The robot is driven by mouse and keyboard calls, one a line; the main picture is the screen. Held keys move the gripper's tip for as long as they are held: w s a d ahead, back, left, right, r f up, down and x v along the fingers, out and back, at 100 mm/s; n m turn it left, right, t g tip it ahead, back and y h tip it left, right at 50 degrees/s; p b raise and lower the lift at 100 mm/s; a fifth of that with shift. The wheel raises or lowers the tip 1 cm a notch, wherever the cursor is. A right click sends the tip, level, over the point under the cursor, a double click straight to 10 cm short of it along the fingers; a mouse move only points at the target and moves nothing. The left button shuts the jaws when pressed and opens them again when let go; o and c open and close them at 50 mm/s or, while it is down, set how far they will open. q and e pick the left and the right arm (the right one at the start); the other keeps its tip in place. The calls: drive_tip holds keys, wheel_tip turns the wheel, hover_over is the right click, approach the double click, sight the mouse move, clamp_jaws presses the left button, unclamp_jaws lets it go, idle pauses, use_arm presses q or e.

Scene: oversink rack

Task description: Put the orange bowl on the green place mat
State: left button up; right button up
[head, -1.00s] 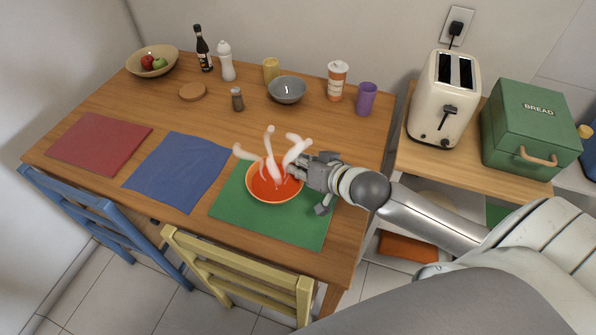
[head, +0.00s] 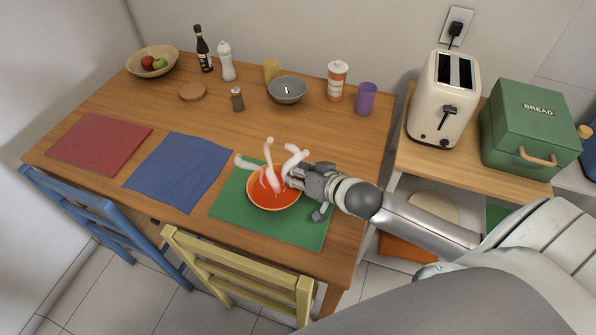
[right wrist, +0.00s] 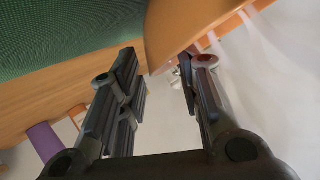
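The orange bowl (head: 262,203), with pale steam above it, sits upright on the green place mat (head: 300,230), near the mat's upper part. The bowl's outer wall (right wrist: 170,30) and the mat (right wrist: 60,35) show at the top of the right wrist view. My right gripper (head: 298,174) is at the bowl's right rim. Its fingers stand apart in the wrist view (right wrist: 168,75), their tips close to the rim; whether they touch it is hard to tell. My left gripper is not in view.
A blue mat (head: 178,170) and a red mat (head: 98,143) lie to the left. A grey bowl (head: 287,92), a purple cup (head: 366,99) and a lidded cup (head: 338,82) stand behind. A yellow chair (head: 235,275) is at the front edge.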

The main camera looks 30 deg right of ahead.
drive_tip(key=v, duration=1.2)
drive_tip(key=shift+r, duration=0.1)
idle(0.4)
